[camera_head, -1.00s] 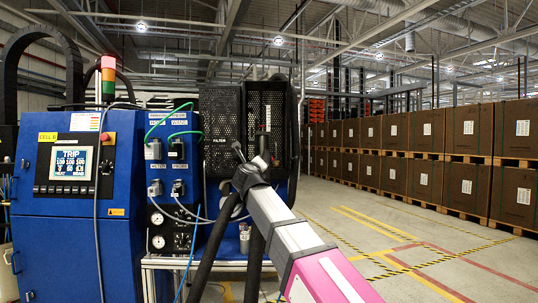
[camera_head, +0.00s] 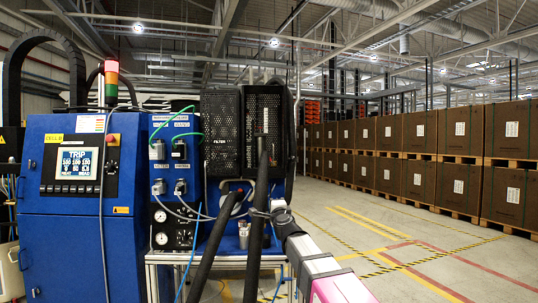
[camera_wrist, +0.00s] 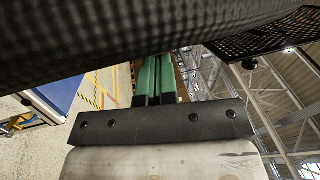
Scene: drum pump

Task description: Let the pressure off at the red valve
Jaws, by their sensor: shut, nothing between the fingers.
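My gripper (camera_head: 262,211) is beside the thick black hoses (camera_head: 258,200) in front of the machine's lower right part. In the wrist view my green fingers (camera_wrist: 154,78) are together and hold nothing. A dark ribbed hose crosses the top of the wrist view (camera_wrist: 120,32), close in front of the fingers. A small reddish part shows behind the hoses in the head view; I cannot tell whether it is the red valve.
Two round gauges (camera_head: 161,227) and cable connectors sit left of the hoses. A black perforated guard (camera_head: 222,130) is above them. A signal tower (camera_head: 111,80) tops the machine. Brown crates (camera_head: 440,180) stand along the right, with free marked floor (camera_head: 350,215) before them.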

